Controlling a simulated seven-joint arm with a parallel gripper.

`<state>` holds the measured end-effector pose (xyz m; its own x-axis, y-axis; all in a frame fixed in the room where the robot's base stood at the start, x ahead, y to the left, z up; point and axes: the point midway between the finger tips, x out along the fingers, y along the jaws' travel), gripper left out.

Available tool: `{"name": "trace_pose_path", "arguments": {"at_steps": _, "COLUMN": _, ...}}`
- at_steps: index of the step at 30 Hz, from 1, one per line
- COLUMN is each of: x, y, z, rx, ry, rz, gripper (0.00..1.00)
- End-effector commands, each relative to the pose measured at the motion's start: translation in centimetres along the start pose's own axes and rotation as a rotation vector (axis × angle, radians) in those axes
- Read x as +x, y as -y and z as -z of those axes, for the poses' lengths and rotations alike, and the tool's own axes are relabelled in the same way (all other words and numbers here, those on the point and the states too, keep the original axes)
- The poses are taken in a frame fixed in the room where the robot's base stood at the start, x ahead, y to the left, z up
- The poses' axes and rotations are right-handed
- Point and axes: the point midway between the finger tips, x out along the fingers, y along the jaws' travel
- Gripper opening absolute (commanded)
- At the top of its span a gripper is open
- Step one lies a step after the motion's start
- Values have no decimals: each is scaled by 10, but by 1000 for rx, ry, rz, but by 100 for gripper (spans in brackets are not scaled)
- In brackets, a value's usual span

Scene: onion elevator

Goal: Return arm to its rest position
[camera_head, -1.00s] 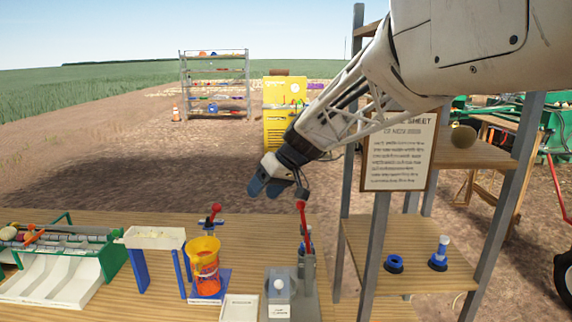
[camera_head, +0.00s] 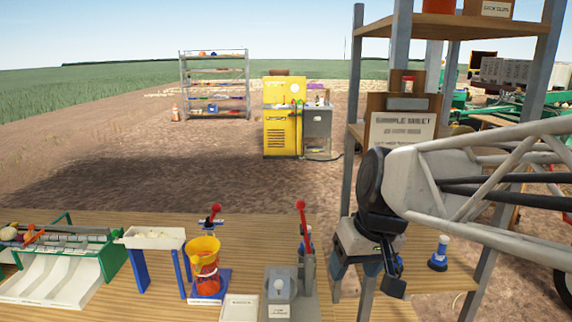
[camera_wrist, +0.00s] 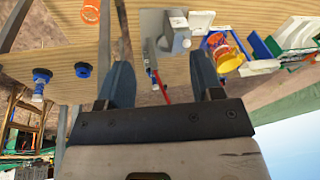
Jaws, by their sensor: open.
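My gripper (camera_head: 352,278) is at the right end of the wooden table in the head view, in front of the shelf unit, pointing down. In the wrist view my gripper (camera_wrist: 162,82) shows two blue-grey fingers spread wide apart with nothing held between them. My arm reaches in from the right edge of the head view and hides part of the shelf.
The shelf unit (camera_head: 358,110) holds a blue-white bottle (camera_head: 439,253) and a sheet (camera_head: 402,130).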

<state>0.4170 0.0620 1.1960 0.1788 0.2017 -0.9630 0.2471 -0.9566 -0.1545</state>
Motion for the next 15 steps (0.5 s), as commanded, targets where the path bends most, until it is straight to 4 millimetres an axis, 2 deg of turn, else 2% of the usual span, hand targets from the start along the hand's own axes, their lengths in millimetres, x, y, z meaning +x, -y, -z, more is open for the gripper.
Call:
{"name": "trace_pose_path", "arguments": {"at_steps": 3, "x": 5, "y": -15, "z": -38, "rx": 66, "ry": -4, "rz": -62, "gripper": 60}}
{"name": "trace_pose_path", "arguments": {"at_steps": 9, "x": 15, "y": -35, "z": -90, "rx": 164, "ry": -16, "rz": -156, "gripper": 60}}
{"name": "trace_pose_path", "arguments": {"at_steps": 15, "x": 22, "y": -45, "z": -118, "rx": 219, "ry": -26, "rz": -208, "gripper": 60}}
